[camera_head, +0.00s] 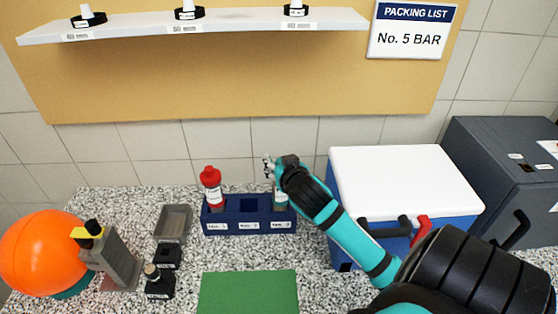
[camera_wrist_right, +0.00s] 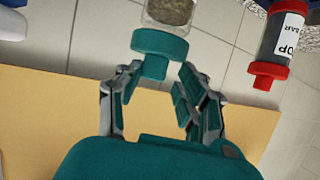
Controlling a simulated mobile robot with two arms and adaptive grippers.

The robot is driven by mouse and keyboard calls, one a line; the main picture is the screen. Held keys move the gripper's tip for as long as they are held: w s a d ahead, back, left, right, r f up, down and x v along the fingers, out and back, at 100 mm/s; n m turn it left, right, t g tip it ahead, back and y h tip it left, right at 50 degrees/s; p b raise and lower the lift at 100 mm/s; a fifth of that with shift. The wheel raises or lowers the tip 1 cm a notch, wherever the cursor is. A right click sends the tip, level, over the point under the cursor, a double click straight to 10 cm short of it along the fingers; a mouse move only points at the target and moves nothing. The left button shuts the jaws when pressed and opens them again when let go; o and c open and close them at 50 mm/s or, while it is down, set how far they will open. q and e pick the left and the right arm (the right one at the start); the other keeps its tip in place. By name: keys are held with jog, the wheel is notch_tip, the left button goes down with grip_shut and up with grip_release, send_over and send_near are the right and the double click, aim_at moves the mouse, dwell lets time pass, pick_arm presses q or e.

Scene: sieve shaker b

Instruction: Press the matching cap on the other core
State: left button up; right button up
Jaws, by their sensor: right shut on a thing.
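A dark core (camera_wrist_right: 282,40) with a white label and a red cap (camera_head: 209,176) stands upright in the left slot of the blue rack (camera_head: 250,227). The other core (camera_wrist_right: 172,10), clear with brown grainy filling, is in the right slot, mostly hidden by my right arm in the head view. A teal cap (camera_wrist_right: 160,47) is at the end of this core and appears to touch it; I cannot tell how far it is seated. My right gripper (camera_wrist_right: 160,75) is shut on the teal cap's narrower stem. My left gripper is not in view.
The rack's middle slot is empty. A cooler with a white lid (camera_head: 400,180) stands close right of the rack. A green mat (camera_head: 248,291) lies in front. A grey tray (camera_head: 173,224), small black holders and an orange ball (camera_head: 42,252) are at left. A shelf (camera_head: 235,29) hangs above.

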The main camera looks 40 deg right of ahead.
jog(key=shift+p, duration=0.85)
dwell(1.4)
jog(key=shift+f+b, duration=0.7)
jog(key=shift+f, duration=0.35)
jog(key=shift+f, duration=0.2)
jog(key=shift+c, duration=0.3)
jog(key=shift+r, duration=0.1)
jog(key=shift+r+p, duration=0.7)
jog(key=shift+p, duration=0.2)
jog(key=shift+p, duration=0.8)
dwell(1.1)
jog(key=shift+f+b, duration=0.4)
jog(key=shift+f, duration=0.4)
jog(key=shift+c, duration=0.3)
